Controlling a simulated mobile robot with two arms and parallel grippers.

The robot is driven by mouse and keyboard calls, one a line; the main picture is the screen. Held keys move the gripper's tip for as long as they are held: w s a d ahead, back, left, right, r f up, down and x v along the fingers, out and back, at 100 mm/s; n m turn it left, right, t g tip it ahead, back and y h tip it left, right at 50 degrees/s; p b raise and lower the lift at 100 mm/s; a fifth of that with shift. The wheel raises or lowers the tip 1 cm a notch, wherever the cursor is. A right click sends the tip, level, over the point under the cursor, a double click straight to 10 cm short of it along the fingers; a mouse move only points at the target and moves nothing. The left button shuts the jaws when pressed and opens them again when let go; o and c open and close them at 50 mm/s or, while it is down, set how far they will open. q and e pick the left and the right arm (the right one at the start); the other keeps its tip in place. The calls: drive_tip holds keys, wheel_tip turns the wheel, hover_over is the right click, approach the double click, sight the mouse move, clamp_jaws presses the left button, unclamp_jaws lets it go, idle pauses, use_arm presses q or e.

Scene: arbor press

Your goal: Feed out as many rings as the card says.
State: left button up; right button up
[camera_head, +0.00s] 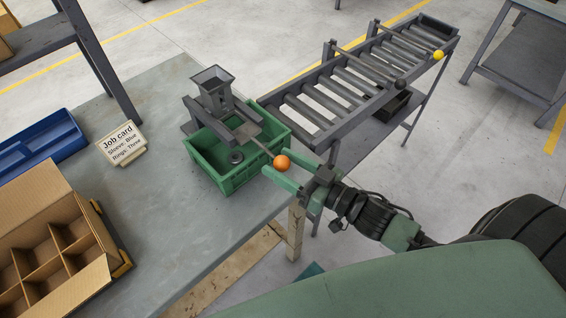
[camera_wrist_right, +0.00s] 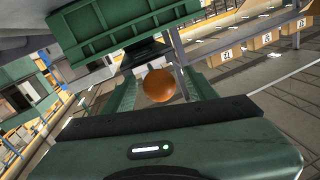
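A grey ring feeder with a hopper (camera_head: 212,84) stands at the green crate (camera_head: 236,181). One dark ring (camera_head: 236,157) lies in the crate. A lever (camera_head: 258,143) reaches from the feeder over the crate to an orange knob (camera_head: 282,162). My right gripper (camera_head: 284,170) is around the knob with its fingers apart; in the right wrist view the knob (camera_wrist_right: 158,86) sits between the fingers with small gaps. My left gripper is out of view.
A blue tray (camera_head: 40,151) and a cardboard box with compartments (camera_head: 45,236) lie at the left of the table. A roller conveyor (camera_head: 352,85) with a yellow knob (camera_head: 438,54) is behind at the right. The table middle is clear.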

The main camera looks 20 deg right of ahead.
drive_tip(key=b+v, duration=0.2)
drive_tip(key=v, duration=0.6)
drive_tip(key=shift+w, duration=0.1)
idle(0.4)
drive_tip(key=c, duration=0.4)
drive_tip(key=shift+s+m+p, duration=0.4)
drive_tip(key=shift+m, duration=0.3)
drive_tip(key=c, duration=0.5)
drive_tip(key=s+m, duration=0.1)
drive_tip(key=m, duration=0.1)
drive_tip(key=s+m+h+p, duration=0.1)
drive_tip(key=m, duration=0.1)
drive_tip(key=s+m+t+h+p, duration=0.1)
drive_tip(key=m, duration=0.1)
drive_tip(key=shift+s+a+r, duration=0.15)
drive_tip(key=shift+s+a, duration=0.05)
drive_tip(key=shift+s, duration=0.05)
clamp_jaws()
drive_tip(key=s+a+m+h+p, duration=0.1)
drive_tip(key=s+m+h+p, duration=0.3)
drive_tip(key=s+m, duration=0.55)
drive_tip(key=w+a+m+b, duration=0.2)
drive_tip(key=w+b, duration=0.4)
drive_tip(key=w, duration=1)
drive_tip(key=shift+m+h, duration=0.3)
drive_tip(key=shift+m, duration=0.35)
